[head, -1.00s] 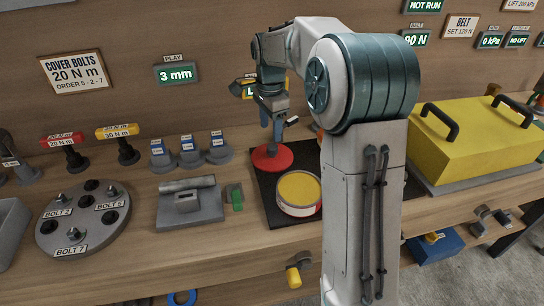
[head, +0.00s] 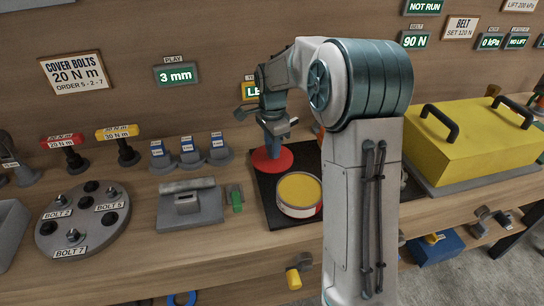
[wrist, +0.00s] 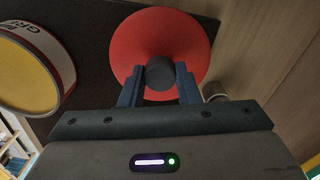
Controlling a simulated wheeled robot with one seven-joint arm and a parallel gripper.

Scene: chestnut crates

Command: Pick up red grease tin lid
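The red grease tin lid (head: 262,163) lies flat on the black mat at the back, behind the open grease tin. In the wrist view the red disc (wrist: 128,50) shows with its dark round knob (wrist: 160,73) in the middle. My gripper (wrist: 159,72) is open, with one blue finger on each side of the knob and a narrow gap visible on both sides. In the head view my gripper (head: 277,156) points down just over the lid. The grease tin (head: 299,189) has yellow contents and a white and red wall; it also shows in the wrist view (wrist: 60,55).
The black mat (head: 268,198) carries the tin and lid. A yellow cover (head: 470,145) stands to the right. The back wall (head: 120,110) rises close behind.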

